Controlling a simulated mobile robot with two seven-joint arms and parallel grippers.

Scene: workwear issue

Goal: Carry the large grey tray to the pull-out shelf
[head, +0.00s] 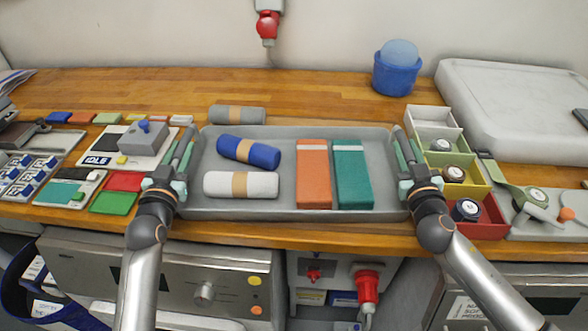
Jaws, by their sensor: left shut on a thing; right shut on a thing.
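The large grey tray (290,211) is in the middle of the head view, at the front part of the wooden counter. It holds a blue roll (248,152), a white roll (241,185), an orange folded pack (313,175) and a teal folded pack (352,175). My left gripper (184,156) is shut on the tray's left rim. My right gripper (403,158) is shut on its right rim. I cannot tell whether the tray touches the counter. I cannot make out a pull-out shelf.
A grey roll (237,114) lies behind the tray. Stepped bins (433,122) stand close on the right, with a large pale case (510,105) beyond. Coloured cards and devices crowd the left. A blue tub (397,72) stands behind. The wooden counter (310,95) is clear behind the tray's middle.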

